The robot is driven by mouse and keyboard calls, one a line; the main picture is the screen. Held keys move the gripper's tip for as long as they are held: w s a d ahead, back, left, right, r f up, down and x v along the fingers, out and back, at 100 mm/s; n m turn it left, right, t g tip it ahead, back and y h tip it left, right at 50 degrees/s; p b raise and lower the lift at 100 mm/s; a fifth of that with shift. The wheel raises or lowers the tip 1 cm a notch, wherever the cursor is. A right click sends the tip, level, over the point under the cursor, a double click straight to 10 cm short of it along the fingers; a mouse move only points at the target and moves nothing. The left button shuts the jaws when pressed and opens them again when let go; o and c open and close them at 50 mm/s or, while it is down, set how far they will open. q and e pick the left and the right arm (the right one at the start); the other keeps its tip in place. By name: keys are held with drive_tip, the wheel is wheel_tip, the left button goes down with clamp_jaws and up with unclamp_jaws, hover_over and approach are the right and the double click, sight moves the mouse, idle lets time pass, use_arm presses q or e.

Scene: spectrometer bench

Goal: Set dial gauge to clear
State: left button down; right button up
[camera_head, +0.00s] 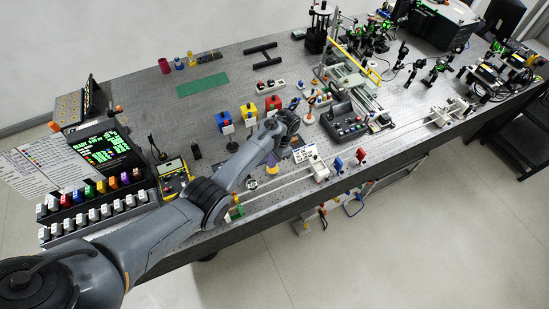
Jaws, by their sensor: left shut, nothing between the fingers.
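My left arm comes in from the lower left and reaches over the bench (215,80). My left gripper (287,122) is at the end of that arm, over the middle of the bench, and is shut with nothing in it. The arm hides what lies under it. I cannot make out for certain which item is the dial gauge. A yellow instrument (173,183) with a dark face stands to the left of my forearm, well away from the gripper. My right gripper is not in view.
A console with green text (102,150) and rows of coloured and white switches stands at the left. Blue, red and yellow blocks stand near my gripper. A dark control box (347,126) is to its right. Optics crowd the far right. The left back is mostly clear.

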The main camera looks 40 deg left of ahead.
use_arm(q)
drive_tip(key=s+f, duration=0.1)
drive_tip(key=f, duration=0.1)
drive_tip(key=s+a+f+p, duration=0.1)
drive_tip(key=s+f, duration=0.1)
drive_tip(key=shift+s+a, duration=0.15)
drive_tip(key=shift+s, duration=0.05)
drive_tip(key=shift+s+a, duration=0.15)
drive_tip(key=shift+s, duration=0.15)
drive_tip(key=shift+s+a+f+p, duration=0.1)
drive_tip(key=shift+s+f+p, duration=0.15)
drive_tip(key=shift+s+p, duration=0.15)
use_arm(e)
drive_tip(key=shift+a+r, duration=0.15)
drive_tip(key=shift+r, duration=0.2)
use_arm(q)
drive_tip(key=shift+w, duration=0.1)
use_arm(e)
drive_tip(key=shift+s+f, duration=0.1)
